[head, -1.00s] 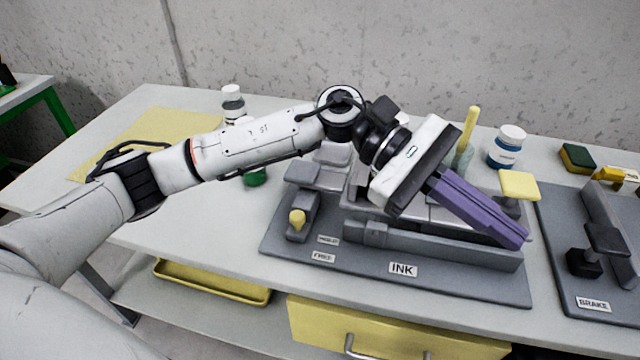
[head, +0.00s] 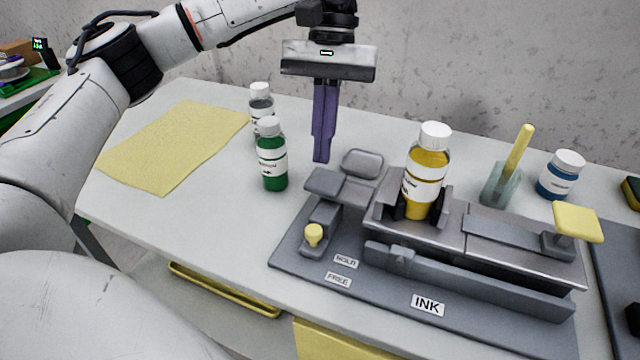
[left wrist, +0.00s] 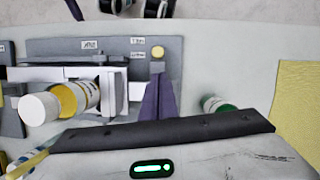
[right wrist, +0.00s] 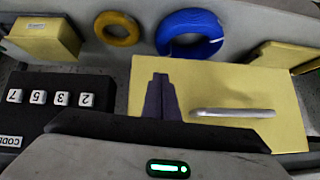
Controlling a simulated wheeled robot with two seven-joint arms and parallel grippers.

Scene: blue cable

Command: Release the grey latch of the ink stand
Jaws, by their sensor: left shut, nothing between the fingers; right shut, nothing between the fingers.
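The ink stand (head: 500,331) is a grey base plate with an INK label, right of centre in the head view. A yellow-capped post (head: 314,235) stands at its left end by the HOLD and FREE labels. Grey pads (head: 362,163) sit behind it, and a grey bar with a small block (head: 403,257) runs along the front. I cannot tell for certain which grey part is the latch. A yellow ink bottle (head: 427,170) stands upright in the holder. My left gripper (head: 321,158) is shut and empty, above and behind the stand's left end. My right gripper (right wrist: 160,78) is shut and empty.
Green (head: 272,160) and grey (head: 261,102) bottles stand left of the stand. A blue bottle (head: 561,175) and a glass holder with a yellow stick (head: 503,180) are behind it. The right wrist view shows a yellow drawer front (right wrist: 220,90), rings and a code box (right wrist: 65,105).

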